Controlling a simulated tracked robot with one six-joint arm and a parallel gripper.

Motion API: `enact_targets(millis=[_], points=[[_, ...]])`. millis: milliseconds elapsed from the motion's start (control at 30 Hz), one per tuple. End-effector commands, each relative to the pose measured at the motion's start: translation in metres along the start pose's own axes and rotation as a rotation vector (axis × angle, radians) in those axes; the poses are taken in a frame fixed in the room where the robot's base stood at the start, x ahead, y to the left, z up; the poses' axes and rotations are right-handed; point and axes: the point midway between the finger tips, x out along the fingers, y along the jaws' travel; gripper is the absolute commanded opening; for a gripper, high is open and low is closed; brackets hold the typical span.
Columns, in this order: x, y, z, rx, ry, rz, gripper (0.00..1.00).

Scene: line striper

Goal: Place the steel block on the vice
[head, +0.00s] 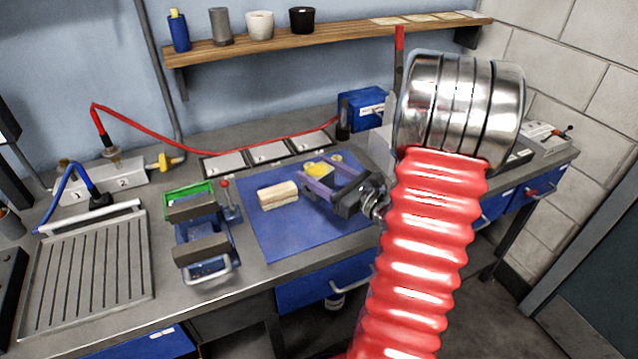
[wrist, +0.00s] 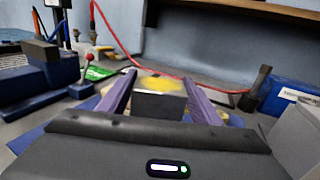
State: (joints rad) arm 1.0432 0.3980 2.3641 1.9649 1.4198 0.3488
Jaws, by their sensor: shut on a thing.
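The steel block (wrist: 158,105) is a dark grey block with yellow at its top in the wrist view. It sits between the two purple fingers of my gripper (wrist: 160,86), which is shut on it. In the head view the block's yellow part (head: 319,169) shows between the fingers of my gripper (head: 322,173), over the right part of the blue mat; any gap below it cannot be told. The vice (head: 203,248), blue with two dark grey jaws, stands left of the mat. It also shows in the wrist view (wrist: 40,75) at the left. The vice's jaws look empty.
A beige block (head: 278,195) lies on the blue mat (head: 290,238) between my gripper and the vice. A red-knobbed lever (head: 229,200) and a green tray (head: 188,192) stand by the vice. A ribbed tray (head: 85,265) is at left. A shelf (head: 330,37) runs above.

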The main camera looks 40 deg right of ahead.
Motion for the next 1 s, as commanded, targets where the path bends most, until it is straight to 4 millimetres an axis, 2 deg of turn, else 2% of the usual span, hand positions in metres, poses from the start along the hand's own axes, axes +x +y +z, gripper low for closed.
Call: enact_targets(millis=[400, 833, 867, 1000], points=[[0.0, 0.0, -0.037, 0.001, -0.001, 0.0, 0.18], [0.0, 0.0, -0.04, 0.0, -0.001, 0.0, 0.18], [0.0, 0.0, -0.041, 0.0, 0.001, 0.0, 0.59], [0.0, 0.0, -0.041, 0.0, 0.0, 0.0, 0.69]])
